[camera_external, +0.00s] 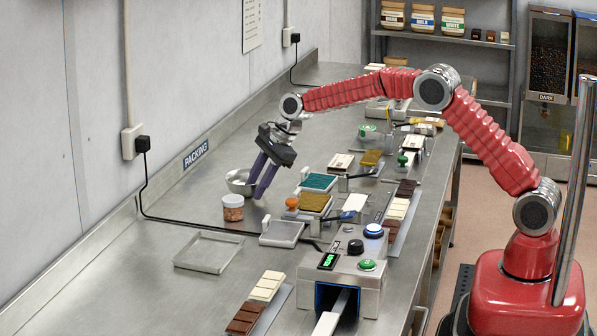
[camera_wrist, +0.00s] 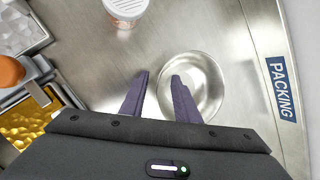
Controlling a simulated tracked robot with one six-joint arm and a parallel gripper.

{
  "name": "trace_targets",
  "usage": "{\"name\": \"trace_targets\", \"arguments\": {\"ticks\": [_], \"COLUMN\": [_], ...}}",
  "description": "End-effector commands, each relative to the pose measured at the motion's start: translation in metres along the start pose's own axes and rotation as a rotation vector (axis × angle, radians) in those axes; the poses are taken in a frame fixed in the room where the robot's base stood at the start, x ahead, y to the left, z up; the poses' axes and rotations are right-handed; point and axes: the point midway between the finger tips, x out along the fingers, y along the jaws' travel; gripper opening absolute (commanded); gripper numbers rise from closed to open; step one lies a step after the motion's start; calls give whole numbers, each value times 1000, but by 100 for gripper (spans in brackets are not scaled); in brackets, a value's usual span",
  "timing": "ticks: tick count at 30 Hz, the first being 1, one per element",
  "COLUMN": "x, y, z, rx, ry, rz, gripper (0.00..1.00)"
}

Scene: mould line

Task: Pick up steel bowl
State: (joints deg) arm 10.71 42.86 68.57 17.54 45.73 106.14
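The steel bowl (camera_external: 236,180) is a small, shiny round bowl on the steel bench near the wall, upright and seemingly empty. In the wrist view the bowl (camera_wrist: 205,80) lies right of centre. My gripper (camera_external: 254,189) points down at the bowl's right side in the external view, and its purple fingers hide part of the bowl. In the wrist view my gripper (camera_wrist: 158,75) is open, with the bowl's left rim between the fingers: one finger is outside the rim, the other overlaps the bowl's interior. I cannot tell whether either finger touches it.
A tub with a white lid (camera_external: 233,207) stands close in front of the bowl. Trays with teal and gold contents (camera_external: 313,203) and an orange knob (camera_external: 292,203) are to the right. The wall with a PACKING sign (camera_external: 196,154) is behind. An empty shallow tray (camera_external: 209,252) lies nearer.

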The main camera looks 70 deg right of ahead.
Motion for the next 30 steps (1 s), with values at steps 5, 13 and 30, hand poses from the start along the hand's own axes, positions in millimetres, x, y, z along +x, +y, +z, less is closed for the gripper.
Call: {"name": "trace_targets", "arguments": {"ticks": [5,13,30], "x": [3,3,3], "y": [0,0,0], "z": [0,0,0], "rx": [0,0,0], "ry": [0,0,0], "rz": [-1,-1,0], "gripper": [29,29,0]}}
